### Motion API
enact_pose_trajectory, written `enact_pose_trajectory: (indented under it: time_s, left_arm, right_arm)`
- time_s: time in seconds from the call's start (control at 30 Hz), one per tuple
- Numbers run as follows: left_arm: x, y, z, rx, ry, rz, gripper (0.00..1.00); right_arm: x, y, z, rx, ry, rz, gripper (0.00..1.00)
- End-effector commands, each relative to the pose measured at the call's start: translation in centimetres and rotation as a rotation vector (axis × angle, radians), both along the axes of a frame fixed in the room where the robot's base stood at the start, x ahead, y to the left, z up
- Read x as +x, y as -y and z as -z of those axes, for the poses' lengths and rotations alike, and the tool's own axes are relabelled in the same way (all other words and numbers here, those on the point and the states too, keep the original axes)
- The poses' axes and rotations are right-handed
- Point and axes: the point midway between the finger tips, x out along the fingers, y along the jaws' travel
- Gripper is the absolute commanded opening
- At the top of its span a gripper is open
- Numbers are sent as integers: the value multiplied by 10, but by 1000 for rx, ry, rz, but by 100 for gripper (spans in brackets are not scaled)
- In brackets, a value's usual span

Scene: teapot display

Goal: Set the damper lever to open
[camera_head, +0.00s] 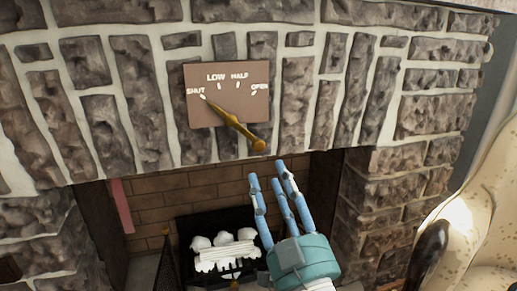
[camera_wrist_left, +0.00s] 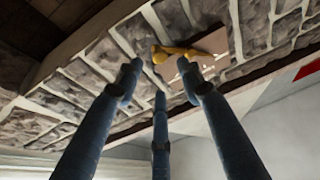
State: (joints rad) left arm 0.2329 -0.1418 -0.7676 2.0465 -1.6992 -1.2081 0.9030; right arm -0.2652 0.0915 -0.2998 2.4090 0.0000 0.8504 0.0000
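The damper lever (camera_head: 231,120) is a brass bar on a brown plate (camera_head: 242,108) fixed to the stone chimney front. Its thin tip is at the SHUT mark, and its round knob hangs past the plate's lower right edge. The plate reads SHUT, LOW, HALF, OPEN from left to right. My left gripper (camera_head: 271,172) has three blue fingers spread apart and empty, pointing up, just below and right of the knob in the head view. In the left wrist view the lever (camera_wrist_left: 172,52) shows beyond the open fingertips (camera_wrist_left: 161,85). My right gripper is not in view.
Below is the fireplace opening, with white logs (camera_head: 226,252) in a dark grate and a dark screen (camera_head: 166,262) at left. A pale patterned armchair (camera_head: 485,215) stands at right. The stone face (camera_head: 330,95) around the plate is clear.

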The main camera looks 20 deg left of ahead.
Motion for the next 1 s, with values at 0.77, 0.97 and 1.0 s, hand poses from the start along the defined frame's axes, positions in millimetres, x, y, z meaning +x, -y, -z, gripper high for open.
enact_pose_trajectory:
  time_s: [0.77, 0.97, 1.0]
  left_arm:
    - [77, -52, -38, 2, -2, 2, 38]
    - [77, -52, -38, 3, -3, 2, 36]
    - [77, -52, -38, 3, -3, 2, 28]
  right_arm:
    - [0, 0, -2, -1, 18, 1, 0]
    - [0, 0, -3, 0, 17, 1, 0]
    - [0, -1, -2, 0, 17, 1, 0]
